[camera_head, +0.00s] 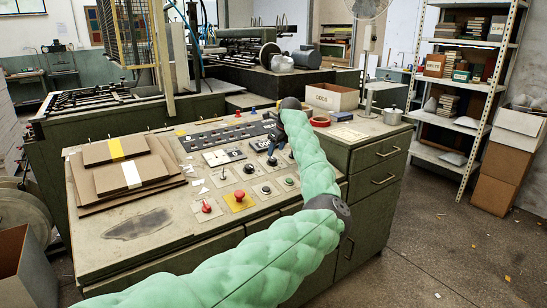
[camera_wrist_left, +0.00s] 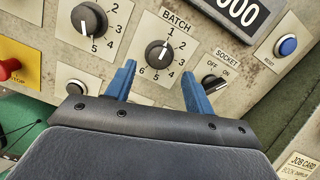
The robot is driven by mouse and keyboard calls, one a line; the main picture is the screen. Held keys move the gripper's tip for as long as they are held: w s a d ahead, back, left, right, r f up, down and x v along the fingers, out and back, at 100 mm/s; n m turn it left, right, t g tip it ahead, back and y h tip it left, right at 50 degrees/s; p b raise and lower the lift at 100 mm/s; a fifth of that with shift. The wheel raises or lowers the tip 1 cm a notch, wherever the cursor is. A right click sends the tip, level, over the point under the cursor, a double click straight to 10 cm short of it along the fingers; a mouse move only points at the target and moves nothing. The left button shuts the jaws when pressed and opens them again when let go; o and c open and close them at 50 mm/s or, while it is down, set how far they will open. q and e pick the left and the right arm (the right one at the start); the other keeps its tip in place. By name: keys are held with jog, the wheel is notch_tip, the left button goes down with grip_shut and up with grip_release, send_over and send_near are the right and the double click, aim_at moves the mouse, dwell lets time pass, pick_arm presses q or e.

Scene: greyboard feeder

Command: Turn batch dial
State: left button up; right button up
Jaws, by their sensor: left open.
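The batch dial (camera_wrist_left: 158,54) is a round black knob on a cream plate marked BATCH, with numbers around it. Its white pointer line is near the 1. My left gripper (camera_wrist_left: 160,82) has two blue fingers spread apart, one on each side below the dial in the left wrist view. The fingers are empty and do not appear to touch the knob. In the head view, my left gripper (camera_head: 276,152) hangs over the control desk (camera_head: 110,258), beside the counter display. My right gripper is not in view.
Another numbered dial (camera_wrist_left: 89,18) lies left of the batch dial. A SOCKET switch (camera_wrist_left: 214,84) and a blue button (camera_wrist_left: 287,46) lie to its right. A yellow-based red stop button (camera_head: 239,197) and stacked greyboards (camera_head: 120,172) are on the desk.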

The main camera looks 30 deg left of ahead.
aim_at(273, 158)
pick_arm(q)
jog(key=x, duration=0.5)
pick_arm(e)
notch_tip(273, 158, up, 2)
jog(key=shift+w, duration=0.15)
pick_arm(q)
jog(key=shift+c, duration=0.2)
jog(key=c, duration=0.9)
